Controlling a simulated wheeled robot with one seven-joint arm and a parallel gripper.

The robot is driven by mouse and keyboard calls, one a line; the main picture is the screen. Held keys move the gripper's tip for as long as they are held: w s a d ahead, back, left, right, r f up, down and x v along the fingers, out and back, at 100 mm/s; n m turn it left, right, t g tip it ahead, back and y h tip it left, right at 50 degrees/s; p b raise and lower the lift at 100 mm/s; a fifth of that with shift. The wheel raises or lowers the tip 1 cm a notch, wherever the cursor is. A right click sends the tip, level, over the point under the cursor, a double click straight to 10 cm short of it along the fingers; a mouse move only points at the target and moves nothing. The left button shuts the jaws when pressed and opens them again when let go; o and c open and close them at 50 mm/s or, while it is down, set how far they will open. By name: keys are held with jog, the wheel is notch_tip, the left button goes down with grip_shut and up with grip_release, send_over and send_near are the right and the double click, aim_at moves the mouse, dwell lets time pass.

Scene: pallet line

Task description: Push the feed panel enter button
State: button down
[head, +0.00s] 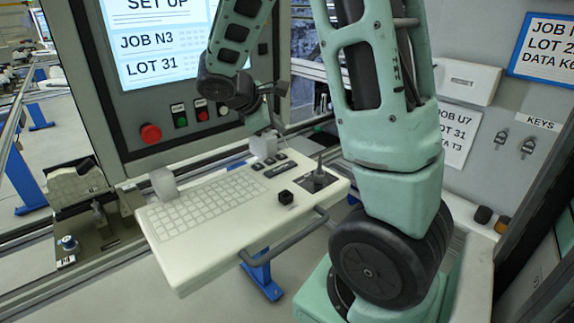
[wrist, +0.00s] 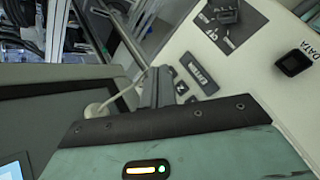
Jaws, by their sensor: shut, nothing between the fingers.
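The enter button is a long black key marked ENTER (wrist: 199,74) in the wrist view. In the head view, what looks like the same long key (head: 279,169) lies on the cream console, right of the keyboard (head: 210,205). Smaller dark keys (wrist: 185,94) lie beside it. My gripper (head: 276,125) hangs over the console's back edge, behind these keys. In the wrist view my closed fingers (wrist: 157,76) are to the left of the ENTER key, apart from it in the picture. They hold nothing. Their height above the console is hard to tell.
A joystick (head: 318,170) and a square black button (head: 285,197) sit on the console. A grey rail (head: 285,243) runs along its front. The screen panel (head: 170,45) with a red knob (head: 151,133) stands behind, close to my gripper.

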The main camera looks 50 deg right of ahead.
aim_at(278, 169)
jog(key=shift+f, duration=0.1)
notch_tip(278, 169, down, 9)
jog(key=b, duration=0.7)
dwell(2.0)
jog(key=shift+f+b, duration=0.25)
jog(key=shift+b, duration=0.3)
jog(key=shift+f+b, duration=0.45)
jog(key=shift+f, duration=0.05)
dwell(0.4)
jog(key=shift+r, duration=0.1)
jog(key=shift+r+p, duration=0.75)
jog(key=shift+r, duration=0.1)
